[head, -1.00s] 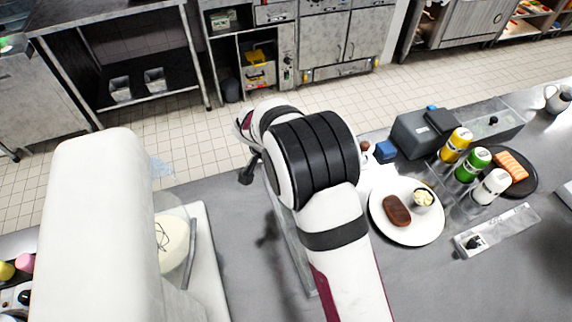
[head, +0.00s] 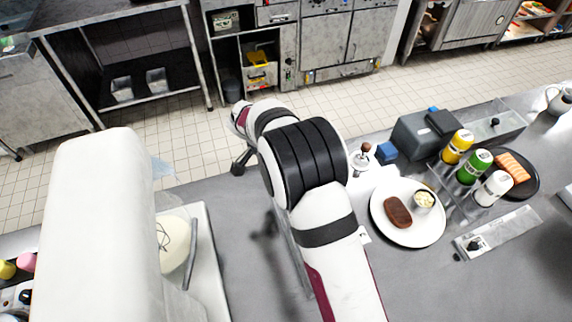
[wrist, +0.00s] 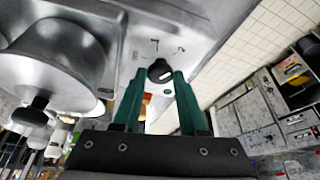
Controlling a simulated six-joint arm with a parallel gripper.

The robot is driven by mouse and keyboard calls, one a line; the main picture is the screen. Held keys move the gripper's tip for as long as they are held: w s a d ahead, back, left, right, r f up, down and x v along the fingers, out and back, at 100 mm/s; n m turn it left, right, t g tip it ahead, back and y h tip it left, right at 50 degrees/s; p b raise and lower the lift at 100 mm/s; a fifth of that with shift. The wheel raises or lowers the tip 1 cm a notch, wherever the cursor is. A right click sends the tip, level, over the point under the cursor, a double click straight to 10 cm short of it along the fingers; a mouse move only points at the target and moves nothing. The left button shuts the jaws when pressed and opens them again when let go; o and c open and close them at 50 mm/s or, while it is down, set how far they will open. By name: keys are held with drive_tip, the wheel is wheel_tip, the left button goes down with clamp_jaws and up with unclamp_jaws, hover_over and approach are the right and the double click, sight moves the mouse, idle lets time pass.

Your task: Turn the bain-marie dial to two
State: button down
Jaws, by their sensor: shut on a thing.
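In the wrist view, the black round dial (wrist: 159,70) with a white pointer mark sits on the bain-marie's metal front panel (wrist: 150,30). Small dark marks show on the panel around it, too small to read. My gripper (wrist: 159,76) has two green fingers, one on each side of the dial, and is shut on it. In the head view my arm hides the dial and the fingertips.
In the head view, a white plate (head: 380,222) with a brown patty, a rack of bottles (head: 463,200) and a grey box (head: 415,135) stand right of my arm. The tiled floor (head: 170,120) lies beyond the counter.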

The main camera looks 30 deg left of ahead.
drive_tip(key=shift+c, duration=2.2)
unclamp_jaws()
drive_tip(key=shift+r, duration=0.1)
drive_tip(key=v, duration=1.5)
drive_tip(key=shift+r, duration=0.25)
